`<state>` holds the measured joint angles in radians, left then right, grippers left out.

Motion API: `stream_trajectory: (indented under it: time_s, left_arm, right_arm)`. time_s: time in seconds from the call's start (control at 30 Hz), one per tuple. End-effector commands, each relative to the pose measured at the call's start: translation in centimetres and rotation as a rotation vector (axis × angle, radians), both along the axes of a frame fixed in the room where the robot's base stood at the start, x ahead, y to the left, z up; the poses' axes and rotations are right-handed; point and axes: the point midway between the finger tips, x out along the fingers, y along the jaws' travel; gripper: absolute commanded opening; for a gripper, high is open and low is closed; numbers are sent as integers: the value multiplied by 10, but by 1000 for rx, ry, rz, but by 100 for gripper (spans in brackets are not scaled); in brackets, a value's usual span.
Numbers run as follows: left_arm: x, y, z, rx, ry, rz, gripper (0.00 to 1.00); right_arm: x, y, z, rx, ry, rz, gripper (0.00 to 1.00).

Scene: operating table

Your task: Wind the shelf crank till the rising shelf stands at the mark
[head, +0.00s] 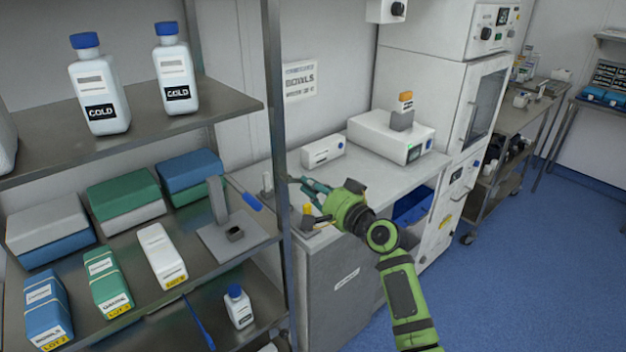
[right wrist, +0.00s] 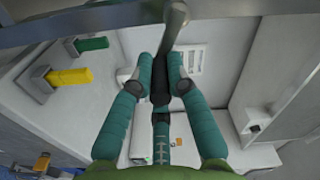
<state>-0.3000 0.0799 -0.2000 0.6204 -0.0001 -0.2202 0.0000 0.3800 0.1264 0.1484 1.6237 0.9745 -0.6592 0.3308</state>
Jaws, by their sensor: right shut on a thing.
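My right gripper (head: 312,190) reaches in over the white counter beside the shelf rack. In the right wrist view its teal fingers (right wrist: 160,75) are shut on the dark grip of a crank handle (right wrist: 161,97). A grey metal bar (right wrist: 175,25) runs from this grip toward the top of the picture. In the head view the fingers and arm hide most of the crank. I cannot tell which surface is the rising shelf, and I cannot make out its mark. My left gripper is not in view.
A yellow handle (right wrist: 68,77) and a green handle (right wrist: 92,44) stick out beside the gripper. The steel rack (head: 278,130) stands close on the left, with bottles and boxes. A white device (head: 385,140) stands behind on the counter. The blue floor at right is clear.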

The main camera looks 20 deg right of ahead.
Motion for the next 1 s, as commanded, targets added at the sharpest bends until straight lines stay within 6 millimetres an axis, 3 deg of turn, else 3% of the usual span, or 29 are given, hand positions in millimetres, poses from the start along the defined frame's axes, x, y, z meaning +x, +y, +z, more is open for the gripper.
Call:
stream_trajectory:
  time_s: [0.03,0.5,1.0]
  left_arm:
    - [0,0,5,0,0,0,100]
    - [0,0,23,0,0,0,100]
    - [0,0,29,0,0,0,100]
  right_arm:
    - [-1,2,-8,40,33,4,0]
    - [-5,13,-22,392,161,2,0]
    - [-7,18,-26,520,206,3,0]
